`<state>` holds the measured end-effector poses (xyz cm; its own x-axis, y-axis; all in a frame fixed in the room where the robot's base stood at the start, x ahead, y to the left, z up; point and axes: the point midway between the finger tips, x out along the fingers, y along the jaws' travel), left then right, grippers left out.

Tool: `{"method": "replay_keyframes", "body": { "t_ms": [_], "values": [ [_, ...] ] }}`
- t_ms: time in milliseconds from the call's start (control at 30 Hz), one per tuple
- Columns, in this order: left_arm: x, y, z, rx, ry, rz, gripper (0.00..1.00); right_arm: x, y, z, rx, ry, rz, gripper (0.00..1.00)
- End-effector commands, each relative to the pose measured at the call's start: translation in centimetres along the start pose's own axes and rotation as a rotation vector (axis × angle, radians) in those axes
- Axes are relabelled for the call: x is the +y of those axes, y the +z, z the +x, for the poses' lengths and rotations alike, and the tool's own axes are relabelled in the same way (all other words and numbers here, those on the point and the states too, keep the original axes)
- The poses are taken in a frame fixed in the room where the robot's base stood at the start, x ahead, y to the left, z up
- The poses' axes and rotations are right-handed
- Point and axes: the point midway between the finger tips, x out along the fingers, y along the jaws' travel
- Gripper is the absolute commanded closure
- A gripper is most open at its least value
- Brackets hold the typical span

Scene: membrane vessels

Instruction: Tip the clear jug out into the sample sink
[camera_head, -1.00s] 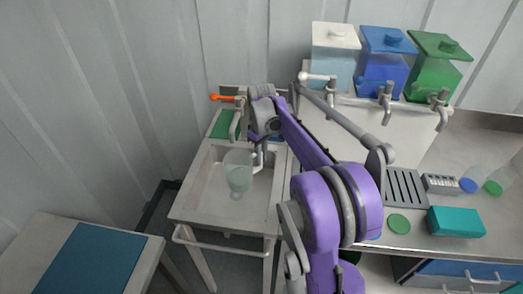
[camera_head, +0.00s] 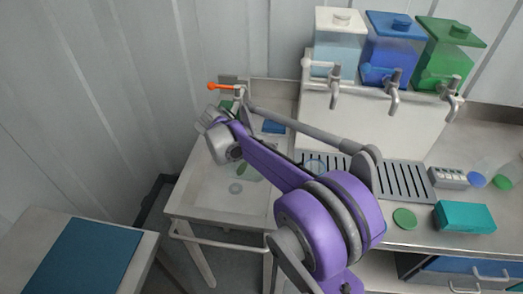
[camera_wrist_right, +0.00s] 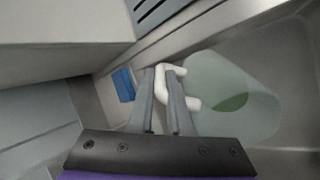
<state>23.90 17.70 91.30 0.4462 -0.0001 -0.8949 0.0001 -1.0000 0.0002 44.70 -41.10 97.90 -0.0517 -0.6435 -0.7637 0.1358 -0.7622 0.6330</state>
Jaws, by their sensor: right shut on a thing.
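My right gripper (camera_wrist_right: 165,78) is shut on the white handle (camera_wrist_right: 163,92) of the clear jug (camera_wrist_right: 208,85). In the right wrist view the jug is pale green and see-through, to the right of the fingers, with the sink basin behind it. A darker green patch shows through it; I cannot tell whether this is liquid. In the head view my purple right arm reaches over the sample sink (camera_head: 183,205) and hides most of the jug. My left gripper is not in view.
White, blue (camera_head: 389,60) and green dispensers with taps stand behind the sink's right side. A slotted grate (camera_head: 402,182), a teal box (camera_head: 464,216) and bottles lie on the right counter. An orange-tipped tap lever (camera_head: 222,87) rises at the sink's back. A blue-topped table stands front left.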

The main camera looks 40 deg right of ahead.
Motion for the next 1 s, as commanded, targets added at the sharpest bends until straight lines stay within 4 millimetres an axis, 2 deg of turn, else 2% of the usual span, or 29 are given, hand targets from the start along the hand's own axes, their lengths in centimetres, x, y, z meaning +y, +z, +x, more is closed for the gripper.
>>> {"method": "replay_keyframes", "body": {
  "t_ms": [100,567,1000],
  "values": [
    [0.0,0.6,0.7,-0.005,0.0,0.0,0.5,-0.3,-0.1,-0.3,-0.016,0.086,-0.002,1.0],
    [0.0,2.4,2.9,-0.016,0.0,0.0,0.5,-1.6,-0.3,-0.9,-0.057,0.286,-0.001,1.0],
    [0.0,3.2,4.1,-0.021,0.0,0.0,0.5,-1.9,-0.4,-3.6,-0.096,0.486,0.0,1.0]
  ]
}}
